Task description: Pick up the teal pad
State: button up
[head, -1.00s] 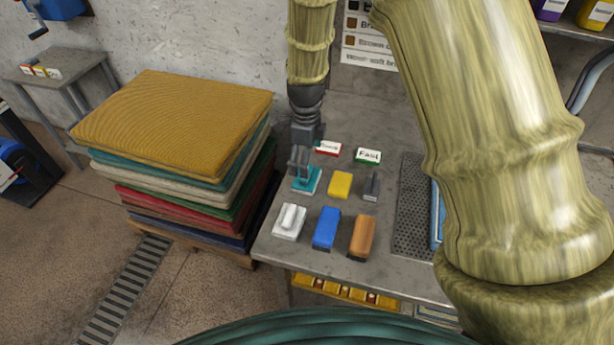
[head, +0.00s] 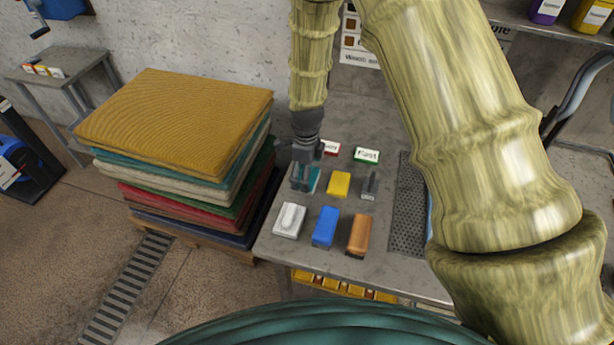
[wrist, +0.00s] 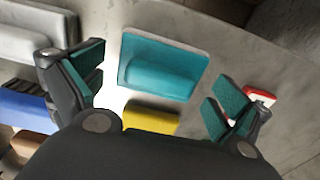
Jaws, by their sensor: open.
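The teal pad (wrist: 160,66) lies on the grey table in the wrist view, a flat teal block with a raised grip along it and a pale edge. In the head view only part of the teal pad (head: 313,182) shows, behind my fingers. My gripper (head: 304,184) is above it, pointing down. In the wrist view my gripper (wrist: 155,92) is open, its two teal-lined fingers spread left and right of the pad. Nothing is between the fingers in their grip, and I cannot tell the exact height above the pad.
A yellow block (head: 339,184), a grey brush (head: 369,186), a white block (head: 289,220), a blue block (head: 325,227) and an orange block (head: 358,234) stand close by. A green-edged "Fast" card (head: 367,155) lies behind. A stack of rugs (head: 180,120) is left of the table.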

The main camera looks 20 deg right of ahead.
jog(key=shift+s, duration=0.1)
jog(key=c, duration=1.3)
jog(key=shift+c, duration=0.2)
jog(key=shift+r+b, duration=0.4)
jog(key=shift+r, duration=0.25)
jog(key=shift+r+b, duration=1.2)
jog(key=shift+r, duration=3.15)
jog(key=shift+o, duration=1.2)
jog(key=shift+c, duration=0.9)
